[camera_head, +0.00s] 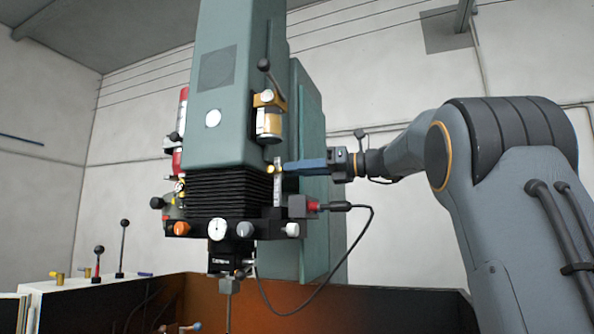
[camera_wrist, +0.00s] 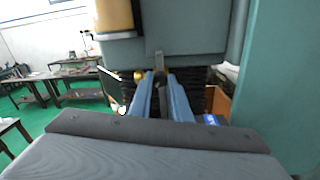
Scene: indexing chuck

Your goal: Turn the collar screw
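A small brass knob (camera_head: 270,169) sits on a thin grey upright bar (camera_head: 278,190) at the side of the green machine head; I cannot tell for certain that it is the collar screw. My gripper (camera_head: 284,167) reaches in from the right, its blue fingertips close to the bar at the knob's height. In the wrist view the fingers (camera_wrist: 161,76) stand apart with a dark gap between them. The bar's top (camera_wrist: 159,62) shows between the tips, and the brass knob (camera_wrist: 138,76) shows just left of the left finger. Contact cannot be made out.
A brass-banded cylinder (camera_head: 268,122) with a lever hangs above my fingers. Black bellows (camera_head: 230,190) lie to the left. A red plug with a cable (camera_head: 330,207) sticks out below my gripper. The green column (camera_wrist: 275,80) stands close on the wrist view's right.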

